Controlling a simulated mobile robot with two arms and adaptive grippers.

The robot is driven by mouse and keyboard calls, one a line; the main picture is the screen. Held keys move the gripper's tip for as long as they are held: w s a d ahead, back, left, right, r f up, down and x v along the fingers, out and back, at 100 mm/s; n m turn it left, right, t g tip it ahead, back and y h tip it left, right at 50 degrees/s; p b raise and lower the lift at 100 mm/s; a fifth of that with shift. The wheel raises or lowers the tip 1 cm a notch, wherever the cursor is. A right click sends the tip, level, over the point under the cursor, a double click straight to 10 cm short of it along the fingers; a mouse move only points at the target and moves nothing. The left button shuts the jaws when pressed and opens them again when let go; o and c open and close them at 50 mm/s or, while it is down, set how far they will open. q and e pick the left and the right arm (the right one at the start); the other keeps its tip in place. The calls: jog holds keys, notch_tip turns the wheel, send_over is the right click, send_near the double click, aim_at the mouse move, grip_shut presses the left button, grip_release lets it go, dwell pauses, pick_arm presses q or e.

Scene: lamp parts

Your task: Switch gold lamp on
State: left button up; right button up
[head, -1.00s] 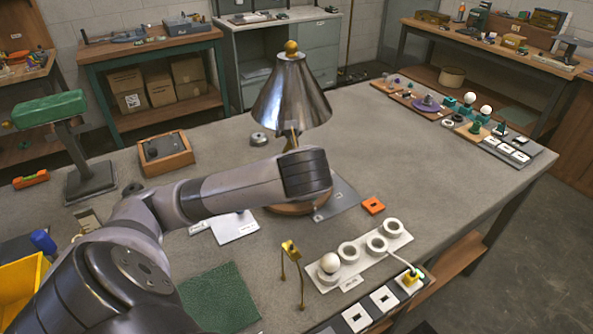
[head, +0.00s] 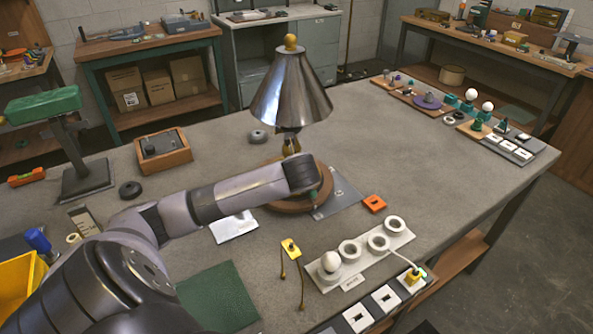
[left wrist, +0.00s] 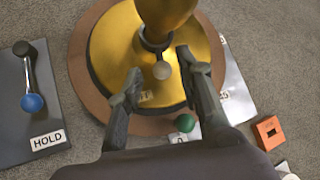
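The lamp stands on the bench in the head view, with a shiny silver-looking shade (head: 291,90), a gold finial (head: 290,42) and a round wooden base (head: 325,187). In the left wrist view its gold dome (left wrist: 105,45) sits on the brown disc (left wrist: 80,72), with a gold stem above. A small pale knob (left wrist: 161,70) shows beside the stem. My left gripper (left wrist: 158,66) is open, its fingers apart on either side of this knob; contact cannot be told. A green ball (left wrist: 185,123) shows near the disc's edge. In the head view my wrist hides the fingers and part of the base.
A plate marked HOLD (left wrist: 40,110) has a blue-tipped lever (left wrist: 32,102). An orange block (head: 374,203) and a white socket strip (head: 400,235) lie right of the lamp. A wooden control box (head: 163,152) stands left.

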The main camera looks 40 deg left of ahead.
pick_arm(q)
jog(key=shift+x, duration=1.15)
jog(key=shift+c, duration=0.5)
grip_shut()
